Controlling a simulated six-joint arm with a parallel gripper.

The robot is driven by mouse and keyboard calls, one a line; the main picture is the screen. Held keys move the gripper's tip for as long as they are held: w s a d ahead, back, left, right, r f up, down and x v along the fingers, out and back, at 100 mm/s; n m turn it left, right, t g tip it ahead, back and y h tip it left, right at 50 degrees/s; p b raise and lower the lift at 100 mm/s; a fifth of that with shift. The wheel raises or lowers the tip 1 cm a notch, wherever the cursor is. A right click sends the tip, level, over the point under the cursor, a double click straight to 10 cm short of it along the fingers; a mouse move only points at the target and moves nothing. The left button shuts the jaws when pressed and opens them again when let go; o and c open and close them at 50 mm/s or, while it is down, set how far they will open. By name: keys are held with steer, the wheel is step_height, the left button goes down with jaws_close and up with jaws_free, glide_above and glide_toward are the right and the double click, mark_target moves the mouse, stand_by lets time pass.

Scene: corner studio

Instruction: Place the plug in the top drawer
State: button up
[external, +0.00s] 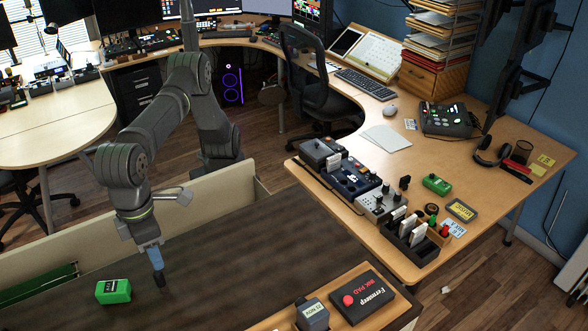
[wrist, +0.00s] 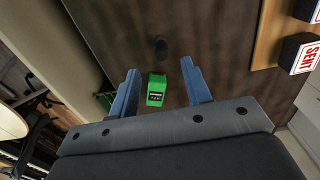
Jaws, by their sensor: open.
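My gripper (external: 153,256) points down over the dark table; its blue fingers are open and empty in the wrist view (wrist: 159,68). A small dark rounded object (wrist: 161,50), possibly the plug, shows beyond the fingertips in the wrist view. A dark upright piece (external: 159,279) shows just below the fingers in the external view; I cannot tell whether it is the same object. A wooden drawer unit (external: 431,82) stands under the paper trays at the back right. A dark drawer cabinet (external: 136,82) stands under the far desk. Both look shut.
A green box (external: 113,291) lies left of my gripper; it also shows between the fingers in the wrist view (wrist: 156,89). A wooden tray (external: 283,318) with an ink pad (external: 362,297) and stamp (external: 312,314) is at front right. A low pale panel (external: 205,197) borders the table's back.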

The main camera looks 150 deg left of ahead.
mark_target(159, 278)
step_height(159, 278, down, 4)
steer(key=shift+f, duration=0.2)
steer(key=f, duration=0.5)
steer(key=shift+d+f, duration=0.1)
steer(key=shift+d, duration=0.25)
jaws_close()
